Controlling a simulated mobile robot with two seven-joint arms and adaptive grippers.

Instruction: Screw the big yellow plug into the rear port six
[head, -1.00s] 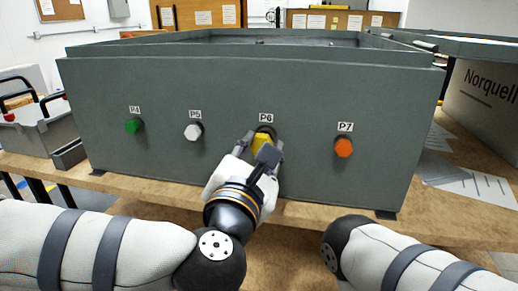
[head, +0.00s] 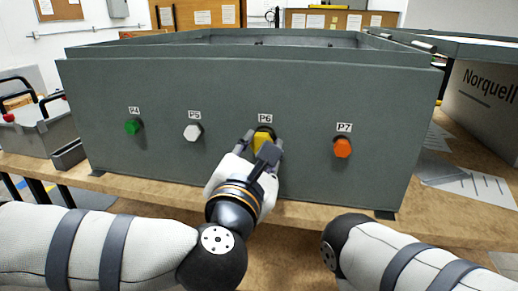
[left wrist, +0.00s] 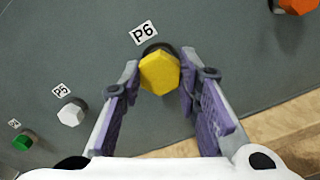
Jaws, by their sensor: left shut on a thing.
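The big yellow plug (head: 262,141) is at the port under the P6 label (head: 265,118) on the front face of the grey analyser case (head: 240,170). My left gripper (head: 264,144) is shut on the yellow plug. In the left wrist view, the yellow plug (left wrist: 160,72) shows its hexagonal head between the purple-padded fingers of the left gripper (left wrist: 160,88), with the dark port rim behind it. How deep the plug sits in the port is hidden. My right gripper is not in view; only part of the right arm shows at the lower right.
A green plug (head: 132,127) is at P4, a white plug (head: 192,131) at P5 and an orange plug (head: 342,148) at P7. The case stands on a wooden table (head: 330,213). A grey bin (head: 40,130) stands at the left, and papers (head: 465,183) lie at the right.

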